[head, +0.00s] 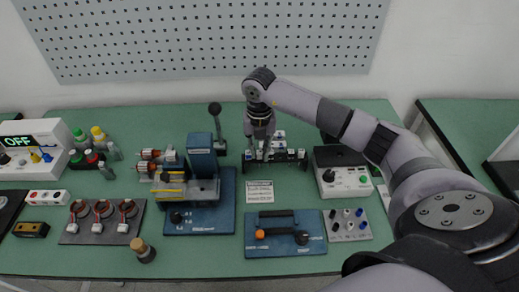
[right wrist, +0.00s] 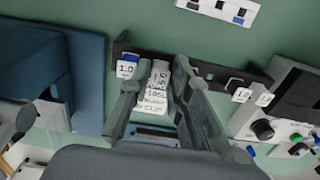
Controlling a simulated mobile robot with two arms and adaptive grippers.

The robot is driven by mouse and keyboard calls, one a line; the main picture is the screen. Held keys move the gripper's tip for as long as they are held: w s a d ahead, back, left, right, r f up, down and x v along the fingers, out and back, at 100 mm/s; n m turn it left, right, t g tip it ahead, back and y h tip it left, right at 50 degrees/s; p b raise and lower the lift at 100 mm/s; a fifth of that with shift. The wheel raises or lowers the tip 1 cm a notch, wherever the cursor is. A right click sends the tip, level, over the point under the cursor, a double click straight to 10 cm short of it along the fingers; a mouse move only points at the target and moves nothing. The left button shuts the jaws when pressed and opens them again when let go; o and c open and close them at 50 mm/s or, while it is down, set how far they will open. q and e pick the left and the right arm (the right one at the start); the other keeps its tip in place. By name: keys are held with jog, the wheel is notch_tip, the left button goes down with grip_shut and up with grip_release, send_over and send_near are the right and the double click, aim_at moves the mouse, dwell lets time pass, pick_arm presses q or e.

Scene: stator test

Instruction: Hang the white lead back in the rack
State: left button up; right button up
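The dark lead rack (head: 290,159) stands at the back middle of the bench and crosses the upper part of the right wrist view (right wrist: 218,72). Tagged pieces hang on it, one with a blue top and a "1.0" tag (right wrist: 126,66) left of my fingers. My right gripper (head: 261,136) points down over the left part of the rack. In the right wrist view its fingers (right wrist: 159,72) are close together on a pale tagged piece, apparently the white lead (right wrist: 160,78). The fingers hide most of the lead, and I cannot tell whether it touches the rack. My left gripper is not in view.
A blue-based press (head: 205,190) stands left of the rack, with a black-knobbed lever (head: 215,110) behind. A white meter box (head: 343,181) is close on the right. A printed card (head: 260,193) and a blue switch board (head: 285,244) lie in front.

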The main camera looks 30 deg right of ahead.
jog(key=o, duration=0.4)
jog(key=shift+c, duration=0.2)
notch_tip(320, 180, up, 12)
dwell(0.5)
jog(key=shift+a, duration=0.1)
dwell(0.9)
